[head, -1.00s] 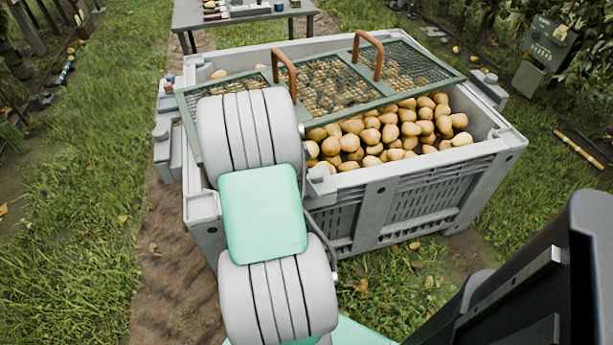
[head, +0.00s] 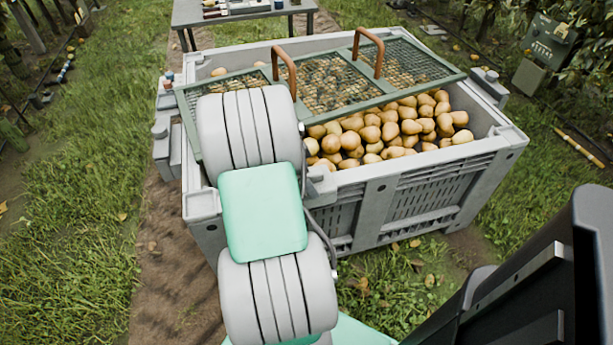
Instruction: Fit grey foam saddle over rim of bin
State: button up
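The large grey slatted bin (head: 507,134) stands in front of me, filled with pears (head: 400,130). My arm crosses its near left corner, and my gripper is out of sight behind the arm links. A small grey piece (head: 321,178) shows at the near rim just right of my arm; I cannot tell whether it is a foam saddle or part of my gripper. Another grey block (head: 490,86) sits at the right rim, and more grey blocks (head: 163,148) show on the left side. I cannot tell whether any of them is foam.
A green mesh-topped frame (head: 455,74) with two brown handles (head: 367,58) lies across the bin. A grey table (head: 245,14) with small items stands behind. A green box (head: 547,40) is at the far right, and a yellow-brown pole (head: 580,148) lies on the grass.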

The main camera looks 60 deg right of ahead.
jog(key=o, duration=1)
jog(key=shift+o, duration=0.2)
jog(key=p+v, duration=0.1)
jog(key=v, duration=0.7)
jog(key=shift+p, duration=0.35)
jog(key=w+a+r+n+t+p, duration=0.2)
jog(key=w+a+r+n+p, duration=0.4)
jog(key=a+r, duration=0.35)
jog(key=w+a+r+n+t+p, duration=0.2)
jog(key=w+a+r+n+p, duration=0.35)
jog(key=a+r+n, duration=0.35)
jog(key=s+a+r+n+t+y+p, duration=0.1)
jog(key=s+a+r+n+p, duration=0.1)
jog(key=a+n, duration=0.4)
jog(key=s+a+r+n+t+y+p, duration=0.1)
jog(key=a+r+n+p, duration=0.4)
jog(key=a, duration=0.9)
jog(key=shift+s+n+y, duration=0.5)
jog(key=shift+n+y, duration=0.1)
